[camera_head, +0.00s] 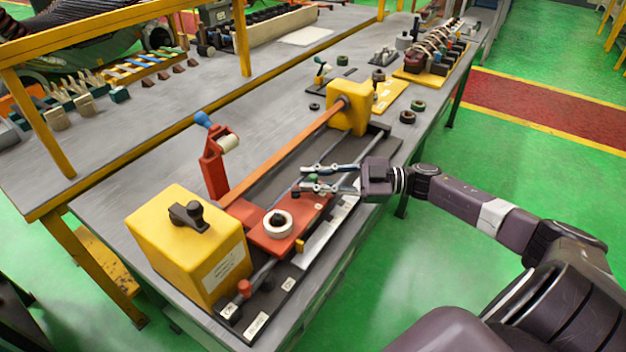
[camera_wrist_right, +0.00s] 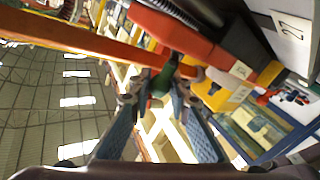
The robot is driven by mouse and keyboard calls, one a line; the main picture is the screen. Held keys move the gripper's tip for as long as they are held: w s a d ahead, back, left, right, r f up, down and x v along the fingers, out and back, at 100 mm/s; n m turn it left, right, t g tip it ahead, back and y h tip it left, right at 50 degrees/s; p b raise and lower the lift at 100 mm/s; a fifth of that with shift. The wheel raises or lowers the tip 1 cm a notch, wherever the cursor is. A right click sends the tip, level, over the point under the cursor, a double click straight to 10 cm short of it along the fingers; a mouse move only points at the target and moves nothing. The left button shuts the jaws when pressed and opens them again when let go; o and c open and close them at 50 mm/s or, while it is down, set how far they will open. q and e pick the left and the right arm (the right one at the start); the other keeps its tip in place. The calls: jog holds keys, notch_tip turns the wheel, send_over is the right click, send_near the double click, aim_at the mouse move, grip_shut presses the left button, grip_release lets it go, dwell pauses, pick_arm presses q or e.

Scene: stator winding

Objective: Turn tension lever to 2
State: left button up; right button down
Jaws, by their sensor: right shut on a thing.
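A lever with a green knob (camera_wrist_right: 160,82) sits between the fingertips of my right gripper (camera_wrist_right: 157,88) in the wrist view; its fingers are closed around it. In the head view, my right gripper (camera_head: 306,178) reaches in from the right over the red carriage (camera_head: 272,236) of the winding machine, and the green knob (camera_head: 312,178) shows only slightly between the fingers. A white label marked 2 (camera_wrist_right: 291,27) is at the upper right of the wrist view. Smaller labels (camera_wrist_right: 240,70) lie nearer the fingertips, their marks hard to read. My left gripper is not in view.
A yellow headstock (camera_head: 190,250) with a black knob and a yellow tailstock (camera_head: 348,112) stand at the ends of the orange bar (camera_head: 300,146). A red post (camera_head: 213,170) with a blue-tipped handle rises behind the carriage. Small parts lie at the table's far end.

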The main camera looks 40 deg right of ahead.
jog(key=c, duration=1.8)
grip_release()
jog(key=v, duration=1.2)
